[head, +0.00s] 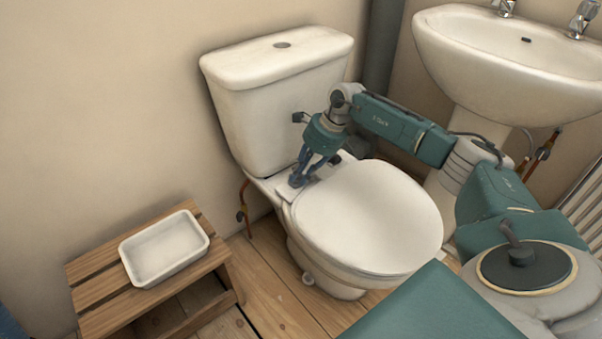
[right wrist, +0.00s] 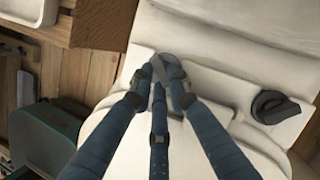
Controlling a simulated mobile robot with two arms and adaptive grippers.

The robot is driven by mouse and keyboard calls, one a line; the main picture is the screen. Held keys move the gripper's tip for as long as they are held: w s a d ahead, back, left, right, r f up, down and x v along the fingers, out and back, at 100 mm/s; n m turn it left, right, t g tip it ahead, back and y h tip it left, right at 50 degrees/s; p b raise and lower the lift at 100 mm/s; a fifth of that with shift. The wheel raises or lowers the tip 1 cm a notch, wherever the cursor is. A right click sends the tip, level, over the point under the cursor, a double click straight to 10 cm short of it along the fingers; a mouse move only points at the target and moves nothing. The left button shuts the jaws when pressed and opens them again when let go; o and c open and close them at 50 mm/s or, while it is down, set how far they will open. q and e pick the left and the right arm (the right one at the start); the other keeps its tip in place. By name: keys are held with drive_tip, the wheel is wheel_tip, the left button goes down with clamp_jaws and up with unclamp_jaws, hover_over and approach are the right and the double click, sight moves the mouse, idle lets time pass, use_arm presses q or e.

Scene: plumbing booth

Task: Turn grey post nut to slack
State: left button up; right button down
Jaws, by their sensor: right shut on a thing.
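The toilet's white seat lid (head: 368,215) is closed, and a pale hinge plate (right wrist: 210,86) runs behind it. My right gripper (head: 298,180) points down at the left end of this plate. In the right wrist view its blue fingers (right wrist: 165,82) are closed around the grey post nut (right wrist: 170,66), which is partly hidden between the fingertips. A second, darker knob-like nut (right wrist: 272,106) stands on the plate's other end, apart from the fingers. My left gripper is in neither view.
The white cistern (head: 275,105) rises right behind the gripper. A wooden stool (head: 95,290) with a white tray (head: 165,247) stands to the left. A basin (head: 500,60) is at the right. Copper pipe with a valve (head: 241,212) is beside the toilet. Floorboards between stool and toilet are clear.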

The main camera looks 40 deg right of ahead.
drive_tip(key=c, duration=1.6)
unclamp_jaws()
drive_tip(key=shift+c, duration=0.2)
drive_tip(key=v, duration=0.8)
